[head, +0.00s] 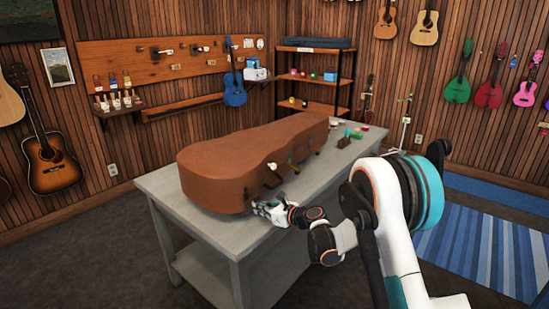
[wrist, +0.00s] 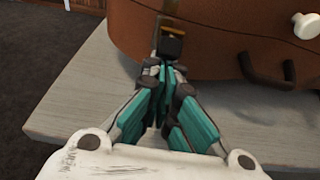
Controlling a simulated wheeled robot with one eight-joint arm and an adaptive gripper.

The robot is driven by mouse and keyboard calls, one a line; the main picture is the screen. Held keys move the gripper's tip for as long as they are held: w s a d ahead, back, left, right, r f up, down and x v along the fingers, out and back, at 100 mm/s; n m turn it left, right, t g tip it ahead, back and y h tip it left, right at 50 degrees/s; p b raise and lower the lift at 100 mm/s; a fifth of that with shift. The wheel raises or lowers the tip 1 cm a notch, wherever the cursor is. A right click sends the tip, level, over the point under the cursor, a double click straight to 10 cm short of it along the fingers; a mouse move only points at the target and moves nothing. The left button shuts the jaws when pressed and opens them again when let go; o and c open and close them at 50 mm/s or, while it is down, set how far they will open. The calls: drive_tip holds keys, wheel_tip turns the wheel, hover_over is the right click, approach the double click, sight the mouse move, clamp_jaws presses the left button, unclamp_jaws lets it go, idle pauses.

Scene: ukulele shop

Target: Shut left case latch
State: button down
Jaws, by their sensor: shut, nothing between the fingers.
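The brown instrument case (head: 235,158) lies closed on the grey table, and its side wall fills the top of the wrist view (wrist: 215,40). My gripper (head: 258,207) is low at the near left part of the case's front side. In the wrist view my gripper (wrist: 168,50) has its fingers together and empty, with the tips in front of a small brass-coloured latch (wrist: 168,24) on the case wall. The fingertips partly cover this latch; I cannot tell whether they touch it or how far it is closed.
A dark carry handle (wrist: 273,72) and a white knob (wrist: 306,26) stick out from the case to the right of my fingers. Small items, including a green one (head: 353,133), lie on the table's far end. The table's near left corner (wrist: 70,110) is bare.

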drive_tip(key=shift+r, duration=0.25)
idle(0.3)
drive_tip(key=f+v, duration=0.1)
drive_tip(key=v, duration=0.9)
drive_tip(key=shift+b, duration=0.4)
idle(0.6)
drive_tip(key=s+d+r+n+g+h, duration=0.1)
drive_tip(key=s+d+r+n+h, duration=0.2)
drive_tip(key=s+r+n, duration=0.4)
drive_tip(key=s+d+r+n+g+h, duration=0.1)
drive_tip(key=s+d+r+n+h, duration=0.1)
drive_tip(key=s+d+r+n, duration=0.5)
drive_tip(key=s+d+n+h, duration=0.3)
drive_tip(key=s+d+n, duration=0.1)
drive_tip(key=s, duration=0.9)
drive_tip(key=s+d+f+n+h, duration=0.1)
drive_tip(key=s+d+n+h, duration=0.3)
drive_tip(key=s, duration=1)
drive_tip(key=d+n, duration=0.1)
drive_tip(key=n, duration=0.2)
drive_tip(key=shift+d+f+n, duration=0.2)
drive_tip(key=shift+d+n, duration=0.1)
drive_tip(key=shift+d, duration=0.05)
